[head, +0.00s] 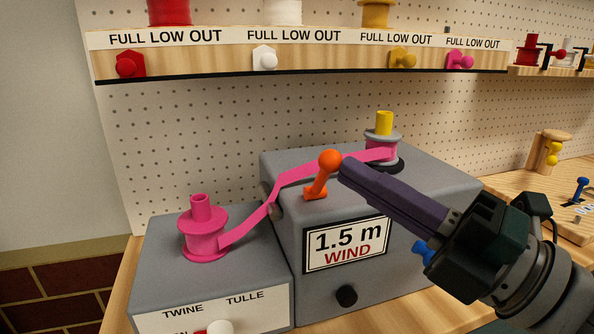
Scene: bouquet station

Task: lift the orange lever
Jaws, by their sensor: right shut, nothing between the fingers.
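The orange lever (318,186) stands on the front top edge of the grey winding box (285,240), above a "1.5 m WIND" label. It has a round ball knob and leans slightly to the right. My right gripper (346,170) comes in from the lower right. Its fingers are shut with nothing between them, and the tips are right beside the ball knob. I cannot tell whether they touch it. My left gripper is not in view.
Pink ribbon (290,180) runs from a pink spool (203,235) to a spool with a yellow top (383,135) behind the lever. A black knob (346,296) and a blue knob (422,252) sit on the box front. A shelf (300,60) hangs above.

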